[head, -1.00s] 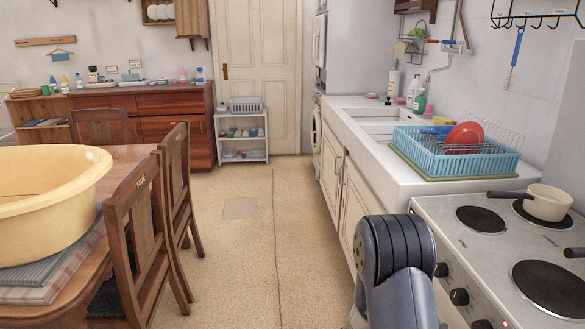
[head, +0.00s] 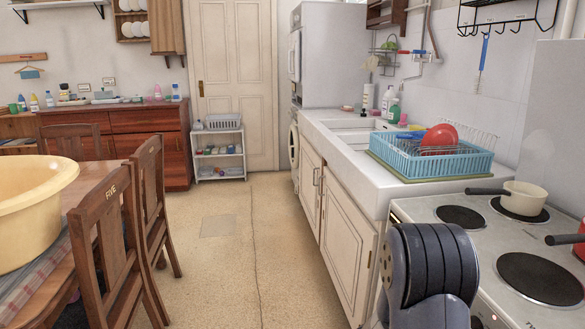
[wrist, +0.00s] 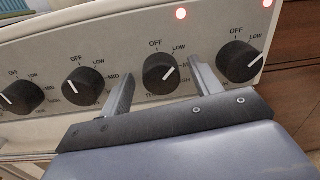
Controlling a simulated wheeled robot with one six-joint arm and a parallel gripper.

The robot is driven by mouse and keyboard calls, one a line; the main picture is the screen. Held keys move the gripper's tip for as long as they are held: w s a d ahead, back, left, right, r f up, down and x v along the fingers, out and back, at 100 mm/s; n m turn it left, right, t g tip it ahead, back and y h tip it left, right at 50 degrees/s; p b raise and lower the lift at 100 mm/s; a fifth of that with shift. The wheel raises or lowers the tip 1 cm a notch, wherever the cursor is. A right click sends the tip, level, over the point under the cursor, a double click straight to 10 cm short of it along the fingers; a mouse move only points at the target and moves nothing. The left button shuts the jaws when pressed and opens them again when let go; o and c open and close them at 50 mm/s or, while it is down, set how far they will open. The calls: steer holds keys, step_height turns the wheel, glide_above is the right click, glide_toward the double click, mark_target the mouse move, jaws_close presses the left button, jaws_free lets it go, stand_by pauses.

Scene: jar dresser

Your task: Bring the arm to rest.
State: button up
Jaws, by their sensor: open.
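In the wrist view my gripper (wrist: 162,92) is open, its two metal fingers apart in front of the stove's knob panel (wrist: 125,48). A black knob (wrist: 160,74) shows between the fingertips, and another knob (wrist: 238,62) is just right of the right finger. I cannot tell whether the fingers touch the panel. Nothing is held. In the head view my folded arm (head: 428,270) stands at the lower front of the stove (head: 415,212), and the gripper itself is hidden.
A cream pan (head: 525,198) sits on a back burner. A blue dish rack (head: 432,158) stands by the sink. Chairs (head: 108,235) and a table with a yellow basin (head: 30,215) are at left. The floor (head: 225,250) between is clear.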

steer(key=m+b, duration=0.3)
steer(key=b, duration=0.1)
steer(key=shift+s+f+m, duration=0.1)
steer(key=shift+f+m, duration=0.15)
steer(key=shift+m, duration=0.05)
steer(key=a+p, duration=0.1)
steer(key=a, duration=1)
steer(key=shift+s+r, duration=0.15)
steer(key=shift+r, duration=0.1)
steer(key=shift+r, duration=0.1)
